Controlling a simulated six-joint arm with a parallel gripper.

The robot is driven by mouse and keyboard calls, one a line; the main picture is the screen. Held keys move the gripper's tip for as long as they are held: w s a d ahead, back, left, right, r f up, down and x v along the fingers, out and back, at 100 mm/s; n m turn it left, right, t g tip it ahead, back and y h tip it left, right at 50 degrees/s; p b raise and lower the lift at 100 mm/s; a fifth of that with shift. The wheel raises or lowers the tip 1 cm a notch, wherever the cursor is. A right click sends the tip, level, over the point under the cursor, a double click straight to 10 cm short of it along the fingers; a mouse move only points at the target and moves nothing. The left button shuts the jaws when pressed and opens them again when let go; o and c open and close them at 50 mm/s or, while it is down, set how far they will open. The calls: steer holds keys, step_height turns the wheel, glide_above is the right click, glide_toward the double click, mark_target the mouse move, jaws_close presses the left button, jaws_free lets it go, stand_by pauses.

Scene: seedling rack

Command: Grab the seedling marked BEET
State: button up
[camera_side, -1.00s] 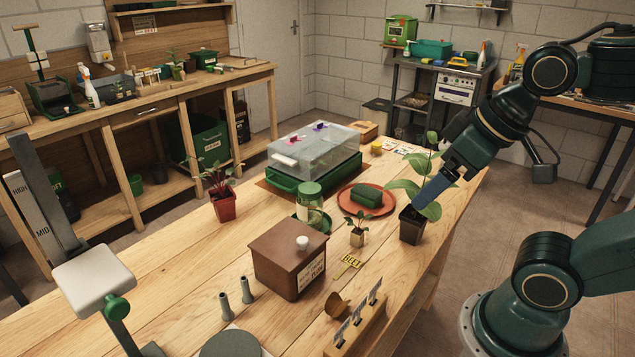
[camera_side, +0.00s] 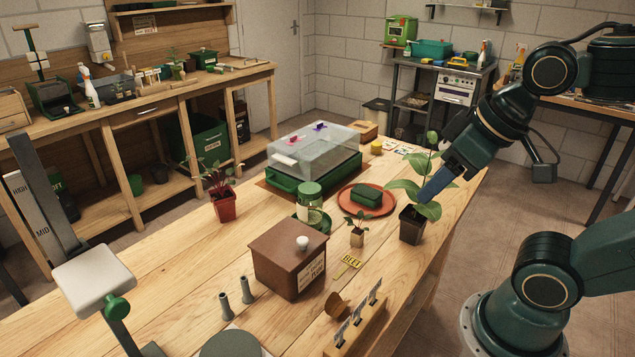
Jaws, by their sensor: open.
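A yellow tag (camera_side: 348,263) that appears to read BEET lies on the bench. Just behind it is a small green seedling in a tan pot (camera_side: 357,238). A larger leafy plant in a black pot (camera_side: 411,225) stands to its right, near the bench edge. A red-stemmed plant in a red pot (camera_side: 224,208) stands at left. My gripper (camera_side: 424,197) is open, with its blue jaws pointing down-left among the large plant's leaves, above the black pot. The gap between the jaws is hard to see from this side.
A brown lidded box (camera_side: 275,262) stands left of the tag. A wooden holder with labels (camera_side: 352,335) and a tipped brown pot (camera_side: 336,304) are in front. Behind are a glass jar (camera_side: 310,208), an orange saucer (camera_side: 345,202) and a clear-lidded green tray (camera_side: 315,150).

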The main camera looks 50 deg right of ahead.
steer(key=shift+w, duration=0.1)
steer(key=w+d+f+m+g+y, duration=0.1)
steer(key=w+d+f+m+g, duration=0.2)
steer(key=w, duration=0.4)
steer(key=w+d+f+m+g, duration=0.1)
steer(key=w+d+m, duration=0.2)
steer(key=w+m, duration=0.4)
steer(key=w+d+f+m+g+y, duration=0.2)
steer(key=w+d+f+m, duration=0.5)
steer(key=d+f, duration=0.5)
step_height(320, 180, down, 2)
steer(key=shift+w+d+f+y, duration=0.15)
steer(key=shift+d+y, duration=0.25)
steer(key=shift+y, duration=0.4)
